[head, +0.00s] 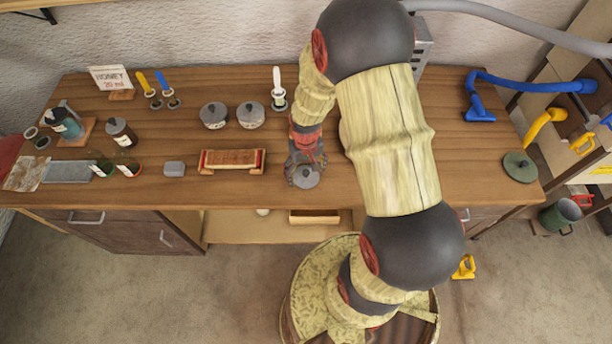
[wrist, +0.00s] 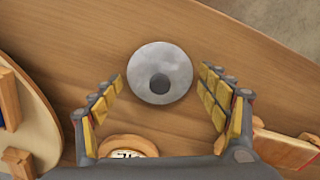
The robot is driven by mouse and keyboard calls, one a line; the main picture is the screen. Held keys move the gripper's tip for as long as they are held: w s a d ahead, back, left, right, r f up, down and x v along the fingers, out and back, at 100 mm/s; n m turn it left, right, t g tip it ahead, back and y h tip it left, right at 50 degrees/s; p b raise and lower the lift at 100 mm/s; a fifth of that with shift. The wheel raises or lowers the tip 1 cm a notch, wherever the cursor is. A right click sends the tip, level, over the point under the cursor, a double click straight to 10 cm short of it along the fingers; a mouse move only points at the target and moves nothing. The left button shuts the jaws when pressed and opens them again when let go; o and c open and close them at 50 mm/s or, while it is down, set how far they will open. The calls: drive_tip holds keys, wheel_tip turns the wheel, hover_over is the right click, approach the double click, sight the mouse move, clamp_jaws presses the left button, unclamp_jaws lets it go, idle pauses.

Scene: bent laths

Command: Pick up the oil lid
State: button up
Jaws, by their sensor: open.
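A round grey lid with a dark knob (wrist: 176,62) lies knob up on the wooden table. In the head view the lid (head: 305,178) is near the table's front edge, below the end of my arm. My gripper (wrist: 161,75) is open above it. The lid shows between the two yellow-padded fingertips, with a small gap on each side. No finger visibly touches it. Its height below the fingertips is hard to judge. No label on the lid is readable, so I cannot tell by name that it is the oil lid.
Two grey lidded pots (head: 213,116) (head: 250,116) stand behind and left. A red-ended wooden rack (head: 231,161) lies left of my gripper. A white-handled tool (head: 278,92) stands behind it. A dark green lid (head: 519,167) lies at the far right. My arm hides part of the table.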

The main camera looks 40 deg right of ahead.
drive_tip(key=shift+s, duration=0.1)
drive_tip(key=c, duration=0.9)
drive_tip(key=shift+s+f, duration=0.1)
drive_tip(key=shift+c, duration=0.5)
